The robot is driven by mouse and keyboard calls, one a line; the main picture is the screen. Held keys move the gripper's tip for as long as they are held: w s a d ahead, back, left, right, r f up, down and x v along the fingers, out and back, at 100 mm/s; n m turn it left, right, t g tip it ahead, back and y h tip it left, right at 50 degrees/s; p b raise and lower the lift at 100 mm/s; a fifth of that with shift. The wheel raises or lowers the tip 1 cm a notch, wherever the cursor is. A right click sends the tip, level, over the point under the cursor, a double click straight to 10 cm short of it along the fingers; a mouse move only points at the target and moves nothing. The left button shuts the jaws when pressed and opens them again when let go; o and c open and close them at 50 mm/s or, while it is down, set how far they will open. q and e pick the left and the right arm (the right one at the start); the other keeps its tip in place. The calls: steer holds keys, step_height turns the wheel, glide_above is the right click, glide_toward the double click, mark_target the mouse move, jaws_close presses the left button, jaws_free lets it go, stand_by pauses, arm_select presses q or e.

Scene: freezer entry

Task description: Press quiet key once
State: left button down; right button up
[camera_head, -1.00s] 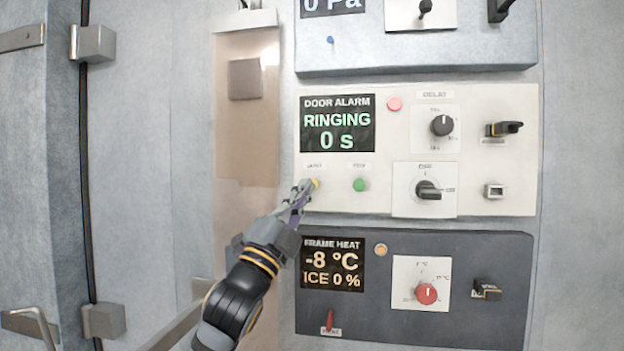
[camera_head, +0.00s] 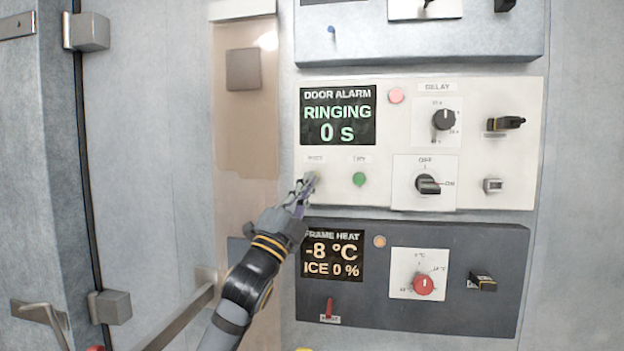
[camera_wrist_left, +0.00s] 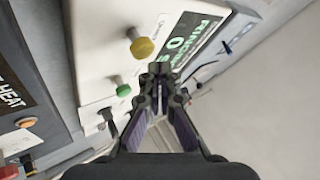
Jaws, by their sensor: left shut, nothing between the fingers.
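The door alarm panel (camera_head: 470,140) is white, with a display (camera_head: 338,116) reading RINGING 0 s. The quiet key is a yellow round button, plain in the left wrist view (camera_wrist_left: 143,47). In the head view my fingertips mostly cover it, below a small blurred label. A green button (camera_head: 359,179) sits to its right; it also shows in the left wrist view (camera_wrist_left: 123,90). My left gripper (camera_head: 306,184) is shut and empty, its tips at the quiet key. In the left wrist view the tips (camera_wrist_left: 160,72) appear beside the yellow button; contact cannot be told. My right gripper is out of view.
A dark frame heat panel (camera_head: 450,310) is just below, with a red knob (camera_head: 424,285) and a red lever (camera_head: 329,308). A grey panel (camera_head: 430,48) juts out above. A door handle bar (camera_head: 180,318) lies near my left arm.

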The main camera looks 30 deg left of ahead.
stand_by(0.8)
arm_select(q)
steer(key=shift+w+a+p, duration=0.15)
steer(key=shift+w+p, duration=0.25)
steer(key=shift+p, duration=0.05)
steer(key=shift+w+a+p, duration=0.1)
steer(key=shift+w+p, duration=0.4)
steer(key=shift+p, duration=0.1)
stand_by(0.6)
steer(key=shift+s, duration=0.1)
steer(key=shift+s+d+b, duration=0.2)
steer(key=shift+s+b, duration=0.5)
steer(key=shift+s, duration=0.05)
